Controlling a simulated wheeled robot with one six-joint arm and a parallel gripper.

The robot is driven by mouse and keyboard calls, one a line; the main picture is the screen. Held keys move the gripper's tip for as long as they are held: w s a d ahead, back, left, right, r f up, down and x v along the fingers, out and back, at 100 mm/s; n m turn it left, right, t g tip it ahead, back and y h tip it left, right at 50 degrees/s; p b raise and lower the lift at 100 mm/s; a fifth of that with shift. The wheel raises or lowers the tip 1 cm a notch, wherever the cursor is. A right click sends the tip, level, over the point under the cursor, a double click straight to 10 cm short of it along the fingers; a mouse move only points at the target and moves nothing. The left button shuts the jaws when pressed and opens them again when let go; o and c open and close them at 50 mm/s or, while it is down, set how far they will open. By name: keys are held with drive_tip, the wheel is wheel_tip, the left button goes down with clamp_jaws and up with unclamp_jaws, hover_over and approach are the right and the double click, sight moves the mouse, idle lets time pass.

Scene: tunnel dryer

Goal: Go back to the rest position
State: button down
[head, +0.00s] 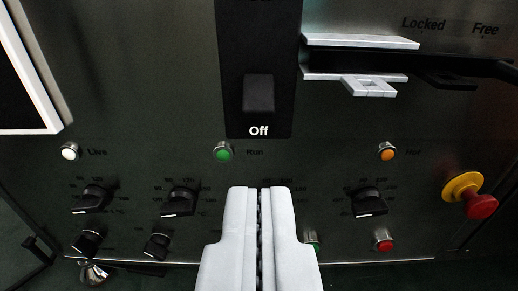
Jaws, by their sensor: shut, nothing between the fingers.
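My gripper (258,192) is in the lower middle of the head view, its two pale fingers together with nothing between them. It points at a dark control panel (150,110) and hides part of its lower middle. Whether the fingertips touch the panel I cannot tell. Above the fingertips is a black switch (258,93) with "Off" written under it. A green "Run" lamp (223,152) is just left of and above the fingers.
Several black knobs (180,201) line the lower panel. A red emergency button (481,206) on a yellow base sticks out at the right. A metal latch (360,41) with a dark handle juts out at upper right, near "Locked" and "Free". A white-framed screen (25,75) is at upper left.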

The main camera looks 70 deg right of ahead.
drive_tip(key=s+d+r+n+y, duration=0.2)
drive_tip(key=s+d+r+y, duration=0.15)
drive_tip(key=r, duration=0.85)
drive_tip(key=s+d+r+n+y, duration=0.15)
drive_tip(key=s+r, duration=0.25)
drive_tip(key=r, duration=0.7)
drive_tip(key=s+d+r+n+t+y, duration=0.1)
drive_tip(key=s+r+n+y, duration=0.15)
drive_tip(key=s+r, duration=0.65)
drive_tip(key=s+d+r+n+y, duration=0.1)
drive_tip(key=s+d+r+y, duration=0.15)
drive_tip(key=s+r, duration=0.65)
drive_tip(key=s+r+n+t+y, duration=0.2)
drive_tip(key=s+r, duration=0.5)
drive_tip(key=s, duration=0.7)
drive_tip(key=s+r+n+t+y, duration=0.2)
drive_tip(key=s+r+t, duration=0.3)
drive_tip(key=s, duration=1)
drive_tip(key=s+r+n+t+y, duration=0.2)
drive_tip(key=s+r+n+t, duration=0.1)
drive_tip(key=s+r, duration=0.7)
drive_tip(key=s+t, duration=0.1)
drive_tip(key=s, duration=0.3)
drive_tip(key=shift+s+r, duration=0.2)
drive_tip(key=shift+r, duration=0.05)
